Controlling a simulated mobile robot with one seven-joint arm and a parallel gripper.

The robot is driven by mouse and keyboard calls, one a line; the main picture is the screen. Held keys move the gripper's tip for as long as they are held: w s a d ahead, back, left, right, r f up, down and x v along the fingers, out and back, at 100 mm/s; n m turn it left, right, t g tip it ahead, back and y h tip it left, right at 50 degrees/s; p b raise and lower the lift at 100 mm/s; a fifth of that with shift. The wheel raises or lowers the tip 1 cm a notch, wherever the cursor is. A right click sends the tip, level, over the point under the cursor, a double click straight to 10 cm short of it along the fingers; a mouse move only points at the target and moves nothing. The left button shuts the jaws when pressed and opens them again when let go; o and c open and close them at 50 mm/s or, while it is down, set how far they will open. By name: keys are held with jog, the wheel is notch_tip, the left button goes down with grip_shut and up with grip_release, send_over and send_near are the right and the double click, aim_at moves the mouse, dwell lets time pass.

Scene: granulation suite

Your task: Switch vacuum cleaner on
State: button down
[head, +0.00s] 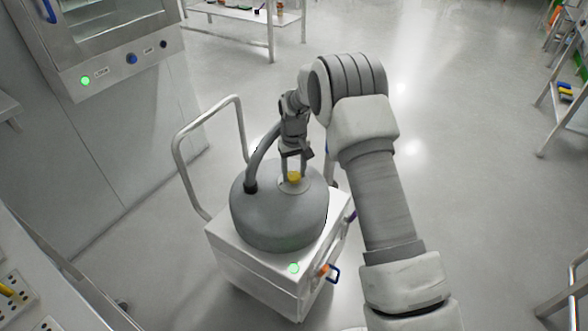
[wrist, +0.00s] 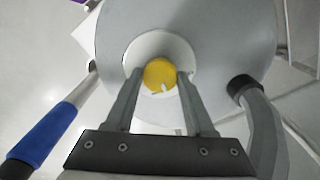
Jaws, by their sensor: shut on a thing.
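The vacuum cleaner (head: 262,225) is a grey dome on a white wheeled cart, with a hose rising from its left side. A yellow round knob (head: 294,177) sits on a pale disc on top of the dome. In the wrist view the knob (wrist: 162,75) shows a small white mark near its lower edge. My gripper (head: 292,172) points down over the dome, and its two fingers are shut on the knob, one on each side. A green light (head: 293,268) glows on the cart's top front edge.
A metal push handle (head: 178,150) rises at the cart's left. A cabinet with a glowing green light (head: 85,81) stands at the upper left. A blue-gripped bar (wrist: 45,138) shows in the wrist view.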

aim_at(294, 175)
jog(key=m+p, duration=0.1)
jog(key=m, duration=0.5)
jog(key=shift+m, duration=0.3)
dwell(0.4)
jog(key=shift+c, duration=1.3)
grip_release()
notch_tip(294, 175, up, 18)
jog(key=p, duration=0.4)
jog(key=shift+f, duration=0.25)
